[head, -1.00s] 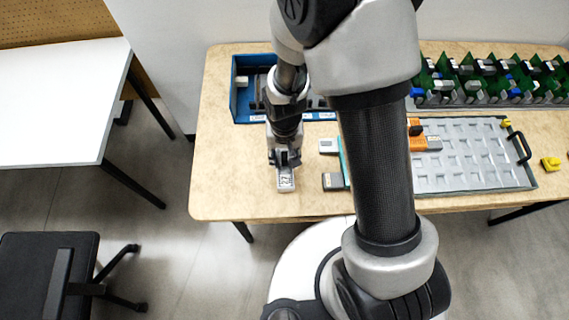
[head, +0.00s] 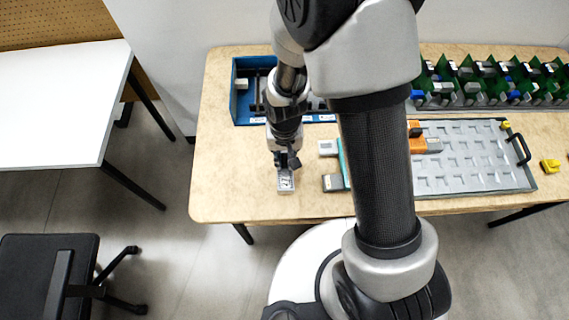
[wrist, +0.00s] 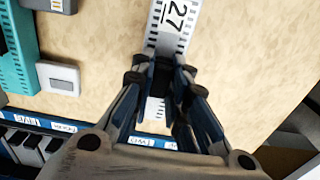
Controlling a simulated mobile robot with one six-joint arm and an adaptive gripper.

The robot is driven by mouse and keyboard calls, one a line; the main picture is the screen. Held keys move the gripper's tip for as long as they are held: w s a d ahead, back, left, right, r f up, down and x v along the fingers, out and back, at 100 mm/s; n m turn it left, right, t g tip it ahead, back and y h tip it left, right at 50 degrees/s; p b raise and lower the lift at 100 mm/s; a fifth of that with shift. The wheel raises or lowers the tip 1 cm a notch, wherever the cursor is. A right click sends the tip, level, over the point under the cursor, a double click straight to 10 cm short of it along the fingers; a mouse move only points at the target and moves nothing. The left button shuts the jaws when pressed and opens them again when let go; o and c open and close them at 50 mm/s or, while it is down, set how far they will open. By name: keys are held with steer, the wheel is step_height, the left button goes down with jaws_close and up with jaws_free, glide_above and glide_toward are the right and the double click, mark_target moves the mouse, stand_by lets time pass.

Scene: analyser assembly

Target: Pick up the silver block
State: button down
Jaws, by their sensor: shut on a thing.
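The silver block (head: 286,182) lies at the left part of the wooden table, near the front edge. It is a flat, pale grey piece with dark markings; in the wrist view the block (wrist: 170,20) shows the number 27 and rows of dark ticks. My gripper (head: 286,166) is over the block's far end. In the wrist view my gripper (wrist: 160,72) has its fingers closed on the sides of the block, and part of the block shows between the fingers. I cannot tell whether the block is off the table.
A blue bin (head: 240,107) stands behind my gripper. A teal piece (head: 344,163) with grey blocks lies just right. A grey tray (head: 470,182) and green boards (head: 490,75) are farther right. The table left of the block is clear.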

mark_target(285, 158)
step_height(285, 158, up, 20)
steer(key=p, duration=0.6)
steer(key=shift+p, duration=0.35)
